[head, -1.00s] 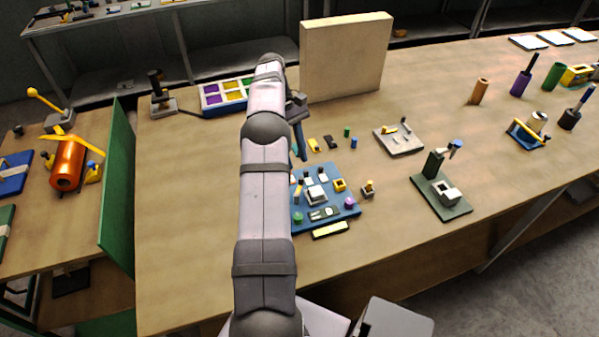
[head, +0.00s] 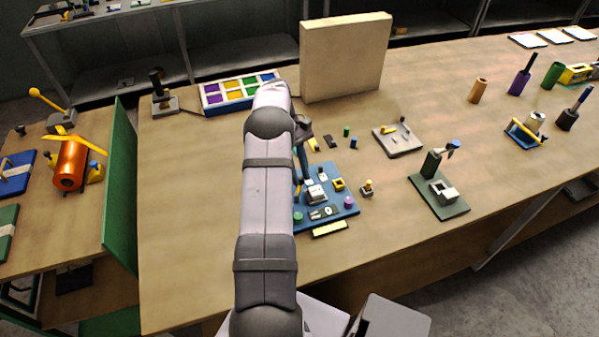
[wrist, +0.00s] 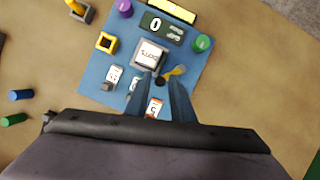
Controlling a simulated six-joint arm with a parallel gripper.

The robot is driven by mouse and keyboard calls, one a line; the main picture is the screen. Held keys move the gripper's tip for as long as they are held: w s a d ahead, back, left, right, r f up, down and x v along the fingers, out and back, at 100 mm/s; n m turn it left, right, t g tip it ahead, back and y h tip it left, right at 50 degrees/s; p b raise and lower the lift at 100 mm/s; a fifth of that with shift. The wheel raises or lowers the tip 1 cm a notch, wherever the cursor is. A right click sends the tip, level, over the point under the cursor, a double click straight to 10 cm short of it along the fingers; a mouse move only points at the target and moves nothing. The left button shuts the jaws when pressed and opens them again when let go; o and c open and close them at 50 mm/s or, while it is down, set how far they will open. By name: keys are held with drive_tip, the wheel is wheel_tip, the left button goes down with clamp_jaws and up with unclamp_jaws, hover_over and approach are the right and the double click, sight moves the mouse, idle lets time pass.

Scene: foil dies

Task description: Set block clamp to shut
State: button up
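A blue board (head: 330,222) lies on the bench in front of my arm, and it also shows in the wrist view (wrist: 195,85). Near its middle is a grey block-shaped fixture (wrist: 150,55) with a white, lettered top; the lettering is too small to read surely. A short yellow lever (wrist: 176,71) and a dark knob (wrist: 160,80) sit close beside it. I cannot tell surely which part is the block clamp or its state. My gripper (wrist: 161,82) points down over the board beside this fixture, its two blue fingers apart. Contact with the lever or knob is unclear.
The board also carries small labelled switches (wrist: 115,75), a yellow square frame (wrist: 106,42), and purple (wrist: 124,8) and green (wrist: 202,43) knobs. A green fixture (head: 440,192) stands to the right. A tan upright panel (head: 345,58) stands behind.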

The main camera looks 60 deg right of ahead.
clamp_jaws()
drive_tip(key=shift+s, duration=0.1)
drive_tip(key=m, duration=0.1)
drive_tip(key=s+m, duration=0.1)
drive_tip(key=m, duration=0.1)
drive_tip(key=m+t+y, duration=0.1)
drive_tip(key=shift+s+d+m, duration=0.15)
drive_tip(key=shift+s+m, duration=0.15)
drive_tip(key=shift+s, duration=0.1)
drive_tip(key=m, duration=0.1)
drive_tip(key=s+m+t+y, duration=0.1)
drive_tip(key=m, duration=0.1)
drive_tip(key=shift+s+a+r+b, duration=0.1)
drive_tip(key=shift+s+a+b, duration=0.1)
drive_tip(key=shift+b, duration=0.15)
drive_tip(key=shift+s+a+m+t, duration=0.2)
drive_tip(key=shift+m+t, duration=0.1)
drive_tip(key=shift+m, duration=0.35)
drive_tip(key=shift+s+a+m+t, duration=0.1)
drive_tip(key=shift+s+m+t, duration=0.15)
drive_tip(key=shift+m, duration=0.4)
drive_tip(key=shift+o, duration=2.2)
unclamp_jaws()
